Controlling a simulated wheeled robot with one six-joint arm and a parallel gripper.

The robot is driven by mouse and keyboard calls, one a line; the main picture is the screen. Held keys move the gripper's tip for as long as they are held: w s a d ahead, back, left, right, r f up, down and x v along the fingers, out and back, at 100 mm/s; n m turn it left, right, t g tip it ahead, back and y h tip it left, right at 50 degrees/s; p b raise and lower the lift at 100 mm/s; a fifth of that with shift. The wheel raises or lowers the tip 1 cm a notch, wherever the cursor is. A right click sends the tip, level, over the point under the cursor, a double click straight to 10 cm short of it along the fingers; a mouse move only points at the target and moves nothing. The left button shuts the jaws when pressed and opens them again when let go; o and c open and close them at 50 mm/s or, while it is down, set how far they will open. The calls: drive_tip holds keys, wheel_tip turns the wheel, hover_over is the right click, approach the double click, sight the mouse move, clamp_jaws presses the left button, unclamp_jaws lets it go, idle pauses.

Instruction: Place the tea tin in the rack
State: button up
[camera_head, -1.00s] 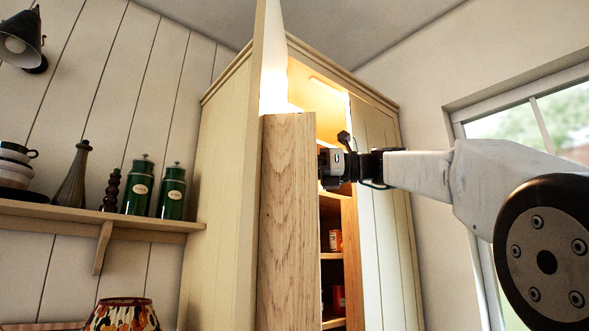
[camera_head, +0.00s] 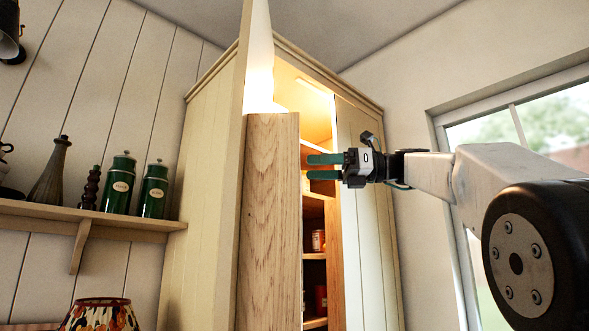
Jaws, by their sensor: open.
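My gripper (camera_head: 311,167) is open, its two green fingers pointing left in front of the open cupboard (camera_head: 203,180). Nothing shows between the fingers. Two green lidded tins with pale oval labels, a left one (camera_head: 118,190) and a right one (camera_head: 153,196), stand upright on the wall shelf at left. I cannot read whether either is the tea tin. A tall wooden piece (camera_head: 271,220) stands at the inner side of the open cupboard door (camera_head: 256,65). It may be the side of a door rack; its inside is hidden from this view.
Small red-labelled containers, one upper (camera_head: 318,240) and one lower (camera_head: 320,298), stand on the cupboard's inner shelves. The wall shelf (camera_head: 95,217) also holds dark bottles. A patterned lampshade (camera_head: 99,315) is below. A window (camera_head: 530,130) lies right, behind my arm.

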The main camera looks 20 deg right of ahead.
drive_tip(key=shift+v, duration=1.45)
